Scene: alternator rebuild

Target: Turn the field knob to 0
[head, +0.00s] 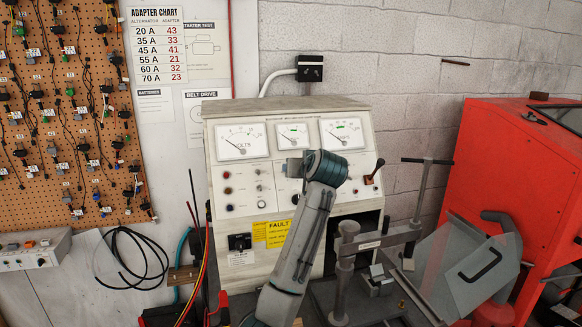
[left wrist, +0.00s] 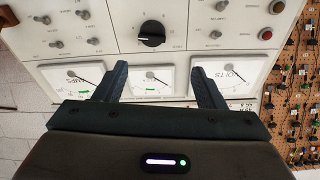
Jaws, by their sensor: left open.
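The tester (head: 222,185) has a cream front panel with gauges and switches. In the left wrist view, where the panel appears upside down, a round black knob (left wrist: 152,33) sits between switch groups. In the head view my left wrist (head: 327,168) covers the panel's middle. My right gripper is not in view.
Volts (head: 242,141), small middle (head: 293,135) and amps (head: 342,131) gauges line the panel top. A clamp stand (head: 345,255) and red cabinet (head: 500,165) stand right. Another black knob (head: 240,242) is lower left.

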